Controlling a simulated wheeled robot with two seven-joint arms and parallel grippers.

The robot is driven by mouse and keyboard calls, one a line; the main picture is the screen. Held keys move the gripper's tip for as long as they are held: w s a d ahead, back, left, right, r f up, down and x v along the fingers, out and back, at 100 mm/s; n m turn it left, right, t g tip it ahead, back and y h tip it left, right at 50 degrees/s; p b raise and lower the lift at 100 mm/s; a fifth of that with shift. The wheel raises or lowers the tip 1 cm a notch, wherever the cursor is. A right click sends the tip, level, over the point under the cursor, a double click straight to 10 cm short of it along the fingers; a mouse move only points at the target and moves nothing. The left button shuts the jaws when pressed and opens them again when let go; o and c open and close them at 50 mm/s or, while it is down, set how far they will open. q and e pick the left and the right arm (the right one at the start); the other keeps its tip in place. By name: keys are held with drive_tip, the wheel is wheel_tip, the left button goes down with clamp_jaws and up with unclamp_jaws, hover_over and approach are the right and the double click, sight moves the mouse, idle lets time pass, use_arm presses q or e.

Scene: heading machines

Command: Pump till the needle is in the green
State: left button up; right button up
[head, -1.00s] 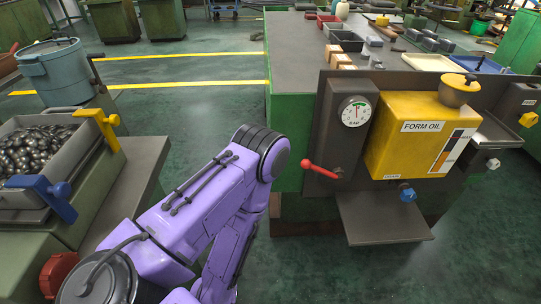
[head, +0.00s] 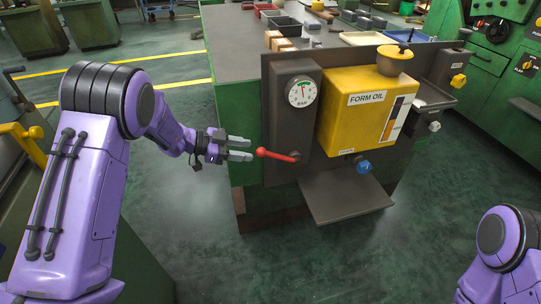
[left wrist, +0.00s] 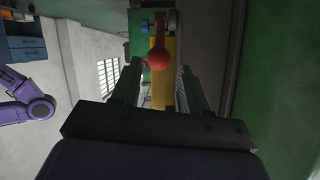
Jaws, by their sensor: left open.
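The red pump lever (head: 275,155) sticks out to the left from the dark panel (head: 285,75), below the round gauge. The gauge (head: 302,92) has a white face with a small green band near the top; its needle points roughly upward, too small to tell exactly against the green. My left gripper (head: 250,149) is open at the lever's knob end. In the left wrist view the red knob (left wrist: 159,58) lies between and just beyond the two open fingers. My right gripper is not in view; only part of my right arm shows at the lower right.
A yellow FORM OIL tank (head: 358,108) is mounted right of the gauge, with a blue knob (head: 364,167) under it. A grey shelf (head: 345,195) juts out below. The workbench top (head: 235,30) holds trays and blocks. The green floor in front is clear.

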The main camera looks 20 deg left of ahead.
sight(271, 154)
use_arm(q)
drive_tip(key=x, duration=0.9)
drive_tip(key=shift+d+f, duration=0.15)
drive_tip(key=shift+f, duration=0.05)
